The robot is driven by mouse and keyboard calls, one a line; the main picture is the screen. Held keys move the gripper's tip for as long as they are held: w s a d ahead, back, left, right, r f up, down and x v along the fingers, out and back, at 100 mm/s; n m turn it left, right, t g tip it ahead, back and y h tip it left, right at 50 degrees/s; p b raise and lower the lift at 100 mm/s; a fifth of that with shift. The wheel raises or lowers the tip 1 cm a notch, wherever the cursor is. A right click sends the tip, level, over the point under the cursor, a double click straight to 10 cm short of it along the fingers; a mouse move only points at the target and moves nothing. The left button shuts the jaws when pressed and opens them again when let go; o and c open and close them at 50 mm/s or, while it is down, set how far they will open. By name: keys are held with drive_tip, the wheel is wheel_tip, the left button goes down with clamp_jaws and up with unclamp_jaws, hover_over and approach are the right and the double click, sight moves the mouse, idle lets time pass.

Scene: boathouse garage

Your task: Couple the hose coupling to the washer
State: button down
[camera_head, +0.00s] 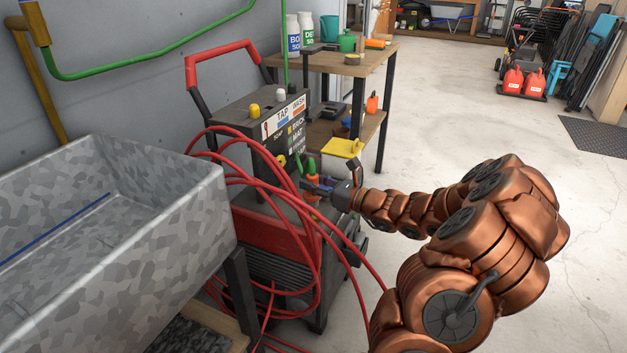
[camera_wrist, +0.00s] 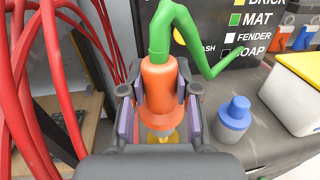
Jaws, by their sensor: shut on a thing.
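The hose coupling (camera_wrist: 158,88) is orange, with a green hose (camera_wrist: 185,28) rising from its top. My gripper (camera_wrist: 158,103) is shut on its sides and holds it roughly upright. A brass-yellow piece (camera_wrist: 160,138) shows just below the coupling. I cannot tell whether they touch. In the head view my gripper (camera_head: 320,188) is over the top right part of the washer (camera_head: 265,230), a dark machine with a red front and red handle. The coupling (camera_head: 311,195) is partly hidden there by the gripper.
Red hose loops (camera_head: 318,260) hang over the washer and show close at left in the wrist view. A blue-topped piece (camera_wrist: 235,113) and a white box with a yellow lid (camera_wrist: 296,92) stand right of the coupling. A metal trough (camera_head: 195,215) is at left.

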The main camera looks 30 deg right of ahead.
drive_tip(key=shift+f, duration=1.35)
drive_tip(key=shift+f, duration=0.25)
drive_tip(key=c, duration=0.8)
unclamp_jaws()
drive_tip(key=shift+o, duration=0.2)
drive_tip(key=shift+s+d, duration=0.1)
drive_tip(key=shift+s, duration=0.05)
drive_tip(key=v, duration=1.1)
drive_tip(key=shift+s, duration=0.35)
drive_tip(key=shift+d, duration=0.1)
